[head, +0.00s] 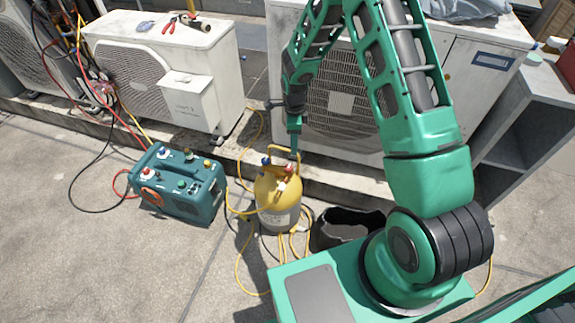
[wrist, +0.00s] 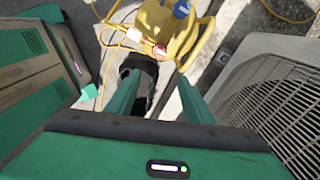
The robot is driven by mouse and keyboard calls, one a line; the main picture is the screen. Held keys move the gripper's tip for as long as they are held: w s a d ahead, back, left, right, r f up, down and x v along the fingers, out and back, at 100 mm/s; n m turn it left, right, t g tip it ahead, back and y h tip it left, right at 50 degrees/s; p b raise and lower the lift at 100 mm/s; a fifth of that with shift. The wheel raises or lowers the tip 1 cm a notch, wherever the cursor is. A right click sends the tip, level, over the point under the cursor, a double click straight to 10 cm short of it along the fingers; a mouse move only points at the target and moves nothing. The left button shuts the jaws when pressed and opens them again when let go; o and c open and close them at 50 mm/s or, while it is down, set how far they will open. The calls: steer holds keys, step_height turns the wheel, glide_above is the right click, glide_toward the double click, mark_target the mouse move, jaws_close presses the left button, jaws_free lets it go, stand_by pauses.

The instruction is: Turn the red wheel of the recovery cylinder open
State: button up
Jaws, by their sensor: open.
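The yellow recovery cylinder (head: 279,193) stands upright on the ground, with a yellow collar and a blue wheel (head: 266,161) on top. Its red wheel (head: 289,168) is small in the head view. In the wrist view the red wheel (wrist: 159,50) shows near the top middle, with the blue wheel (wrist: 181,9) above it at the edge. My gripper (wrist: 158,80) is open and empty. The red wheel appears beyond the fingertips, between their lines. In the head view my gripper (head: 294,147) points down at the cylinder top; the exact gap is unclear.
A teal recovery machine (head: 178,185) stands left of the cylinder. A black open bag (head: 345,227) lies to its right. Yellow hoses (head: 244,255) run around the cylinder. Condenser units (head: 165,75) stand behind on a low kerb, and a large one is close beside my gripper.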

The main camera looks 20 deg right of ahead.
mark_target(289, 167)
steer(key=shift+m, duration=0.4)
steer(key=f, duration=0.4)
steer(key=a+f, duration=0.1)
steer(key=f, duration=0.8)
steer(key=shift+w+a+f, duration=0.25)
steer(key=shift+a, duration=0.1)
steer(key=c, duration=1.1)
